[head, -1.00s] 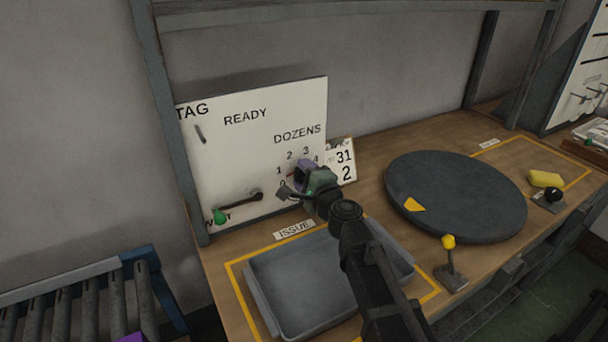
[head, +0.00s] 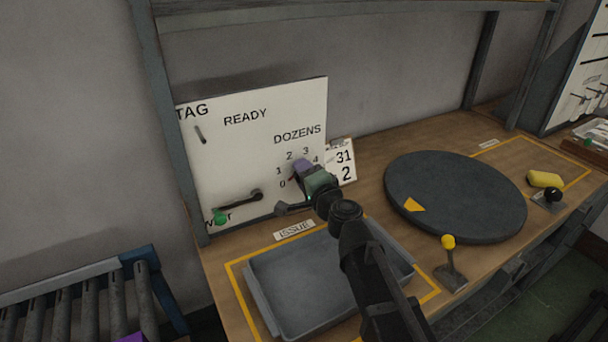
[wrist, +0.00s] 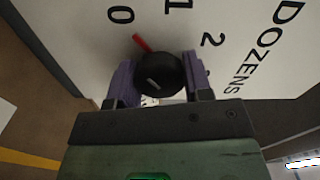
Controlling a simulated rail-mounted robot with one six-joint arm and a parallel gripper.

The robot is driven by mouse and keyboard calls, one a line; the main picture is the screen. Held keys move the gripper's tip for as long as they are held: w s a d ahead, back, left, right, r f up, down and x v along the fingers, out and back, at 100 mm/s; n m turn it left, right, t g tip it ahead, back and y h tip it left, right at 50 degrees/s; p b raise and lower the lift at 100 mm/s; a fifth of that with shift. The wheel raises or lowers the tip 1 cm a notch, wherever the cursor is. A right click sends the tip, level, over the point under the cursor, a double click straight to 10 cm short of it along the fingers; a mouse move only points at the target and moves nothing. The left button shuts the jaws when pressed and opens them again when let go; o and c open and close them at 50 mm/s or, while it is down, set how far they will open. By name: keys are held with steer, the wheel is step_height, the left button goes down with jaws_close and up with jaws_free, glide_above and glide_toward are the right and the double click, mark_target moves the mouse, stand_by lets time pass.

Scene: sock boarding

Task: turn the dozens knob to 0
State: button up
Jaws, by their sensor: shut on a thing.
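The dozens knob (wrist: 160,76) is a round black knob with a red pointer (wrist: 141,43), on a white panel (head: 245,160) marked DOZENS. In the wrist view the pointer aims at the printed 0 (wrist: 121,15), with the 1 (wrist: 178,4) and the 2 (wrist: 206,40) further round the dial. My gripper (wrist: 158,82) has its purple fingers shut on the knob, one at each side. In the head view my gripper (head: 302,173) is against the panel and hides the knob and part of the dial.
A grey tray (head: 262,311) sits in front of the panel. A green-tipped lever (head: 220,217) is on the panel's left.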

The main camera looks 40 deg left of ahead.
steer(key=o, duration=0.9)
steer(key=v, duration=1.1)
steer(key=shift+a, duration=0.1)
